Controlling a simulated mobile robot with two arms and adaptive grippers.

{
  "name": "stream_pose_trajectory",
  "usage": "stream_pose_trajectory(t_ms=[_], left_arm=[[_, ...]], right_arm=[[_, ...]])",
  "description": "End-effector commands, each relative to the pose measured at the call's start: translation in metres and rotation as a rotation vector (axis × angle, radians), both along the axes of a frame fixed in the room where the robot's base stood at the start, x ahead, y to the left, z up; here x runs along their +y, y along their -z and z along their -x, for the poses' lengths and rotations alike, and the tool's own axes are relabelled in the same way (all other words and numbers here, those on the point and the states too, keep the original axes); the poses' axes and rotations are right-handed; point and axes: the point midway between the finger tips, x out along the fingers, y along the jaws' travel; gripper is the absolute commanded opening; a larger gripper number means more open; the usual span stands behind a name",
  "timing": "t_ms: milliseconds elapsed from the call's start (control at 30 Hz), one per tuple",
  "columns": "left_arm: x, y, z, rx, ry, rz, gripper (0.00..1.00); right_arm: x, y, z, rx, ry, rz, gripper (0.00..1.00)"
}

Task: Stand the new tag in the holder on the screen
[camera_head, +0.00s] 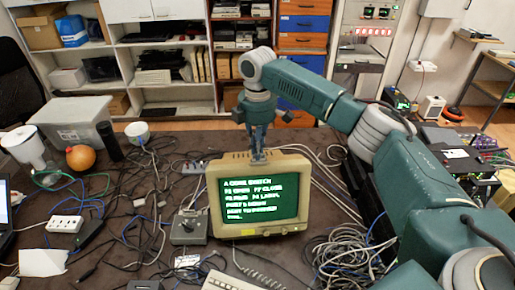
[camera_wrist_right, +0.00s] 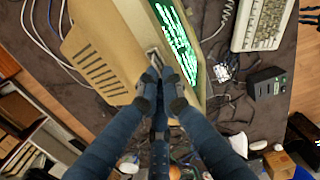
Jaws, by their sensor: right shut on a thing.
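The screen is a beige monitor (camera_head: 214,205) with green text, standing upright on the table; it also shows from above in the wrist view (camera_wrist_right: 103,50). My right gripper (camera_head: 258,156) points down onto the middle of its top edge. In the wrist view its fingers (camera_wrist_right: 162,78) are closed together above the top of the casing. A small pale grey piece (camera_wrist_right: 153,58) shows at the fingertips, mostly hidden; I take it for the tag in the holder's place, but cannot separate tag from holder. My left gripper is in neither view.
A grey joystick box (camera_head: 188,228) stands left of the monitor and a keyboard (camera_head: 232,282) in front. Cables (camera_head: 350,255) clutter the table on both sides. An orange ball (camera_head: 80,157) and a grey bin (camera_head: 75,125) are at the left.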

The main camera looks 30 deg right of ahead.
Motion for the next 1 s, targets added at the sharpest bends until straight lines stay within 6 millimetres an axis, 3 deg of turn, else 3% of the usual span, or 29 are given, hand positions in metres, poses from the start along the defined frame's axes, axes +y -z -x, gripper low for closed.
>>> stream_pose_trajectory(t_ms=[367, 400, 500, 833, 1000], left_arm=[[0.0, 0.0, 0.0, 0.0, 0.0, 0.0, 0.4], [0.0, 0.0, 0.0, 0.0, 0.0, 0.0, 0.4], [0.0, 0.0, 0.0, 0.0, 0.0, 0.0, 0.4], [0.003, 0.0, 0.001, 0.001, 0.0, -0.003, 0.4], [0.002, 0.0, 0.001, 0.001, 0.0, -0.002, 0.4]], right_arm=[[0.0, 0.0, 0.0, 0.001, 0.0, 0.0, 0.0], [0.0, 0.0, 0.0, 0.001, 0.0, 0.0, 0.11], [0.0, 0.0, 0.0, 0.001, 0.0, 0.0, 0.27], [0.0, -0.003, 0.0, 0.0, 0.0, -0.001, 0.27], [0.0, -0.026, -0.001, -0.003, 0.0, -0.002, 0.27]])
